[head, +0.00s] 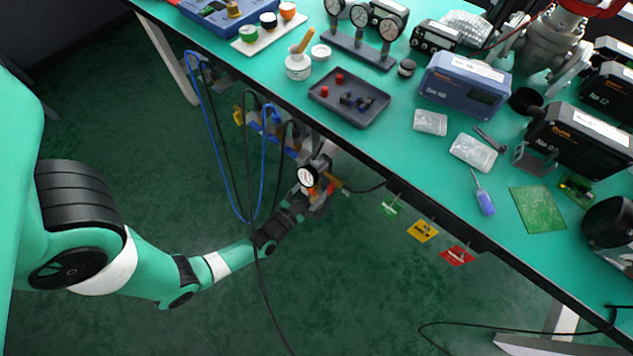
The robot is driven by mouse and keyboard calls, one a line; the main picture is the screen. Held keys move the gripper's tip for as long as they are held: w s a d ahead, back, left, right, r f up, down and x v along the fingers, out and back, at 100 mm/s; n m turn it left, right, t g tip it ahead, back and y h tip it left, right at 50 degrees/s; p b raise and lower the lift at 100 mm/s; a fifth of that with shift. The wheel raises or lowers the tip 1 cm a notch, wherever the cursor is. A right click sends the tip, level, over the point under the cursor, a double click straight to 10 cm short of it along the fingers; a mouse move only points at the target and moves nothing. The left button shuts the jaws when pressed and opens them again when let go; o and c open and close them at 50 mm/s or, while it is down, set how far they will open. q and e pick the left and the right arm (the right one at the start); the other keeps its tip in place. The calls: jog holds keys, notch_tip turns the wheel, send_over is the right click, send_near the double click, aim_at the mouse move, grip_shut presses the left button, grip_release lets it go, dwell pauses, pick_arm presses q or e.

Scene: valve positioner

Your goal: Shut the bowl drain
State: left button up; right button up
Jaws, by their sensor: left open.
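An air filter unit with a round white gauge (307,177) and a grey body (322,163) hangs below the near edge of the bench. Orange and brass-coloured parts show beside the gauge. My left gripper (314,199) is open and sits low at this unit, just under the gauge. Its fingers overlap the lower part of the unit, where the bowl is. The bowl drain itself is too small and too covered to make out, and I cannot tell whether the fingers touch it. My right gripper is not in view.
The green bench (400,140) holds a dark tray (349,98), a blue-grey positioner (465,85) and other parts. Blue hoses (222,165) and black cables hang left of the unit. Green, yellow and red tags (422,231) hang right of it. The floor below is mostly clear.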

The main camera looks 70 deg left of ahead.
pick_arm(q)
grip_shut()
jog(key=n, duration=0.4)
jog(key=shift+b, duration=0.3)
grip_release()
dwell(0.3)
